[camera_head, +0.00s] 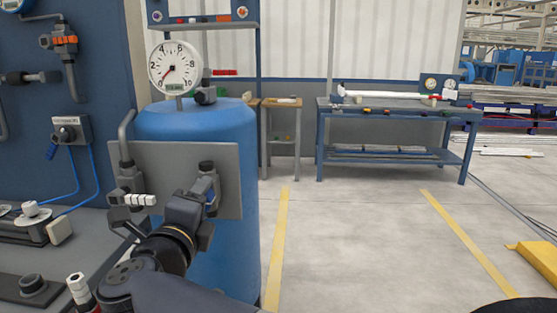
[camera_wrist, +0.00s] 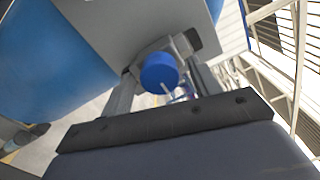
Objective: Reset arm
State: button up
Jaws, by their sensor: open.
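My gripper (camera_head: 206,190) is in front of a grey plate (camera_head: 160,155) on the blue tank (camera_head: 190,120), at the left of the head view. In the wrist view, my gripper (camera_wrist: 164,92) has its two fingers apart. A round blue knob (camera_wrist: 160,70) on a grey fitting (camera_wrist: 172,48) shows between them, near the plate (camera_wrist: 115,25). I cannot tell whether the fingers touch it. My arm reaches up from the lower left of the head view and hides part of the tank.
A round gauge (camera_head: 175,68) tops the tank. A pipe with a white-ended valve (camera_head: 140,200) is left of my gripper. A blue panel (camera_head: 85,100) and a grey bench (camera_head: 75,245) are at left. A workbench (camera_head: 395,108) stands farther back. The floor at right is mostly clear.

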jog(key=s+p, duration=0.1)
jog(key=s, duration=1)
jog(key=w+n+p, duration=1.1)
jog(key=n, duration=0.6)
jog(key=shift+r+n, duration=0.15)
jog(key=shift+n, duration=0.25)
dwell(0.4)
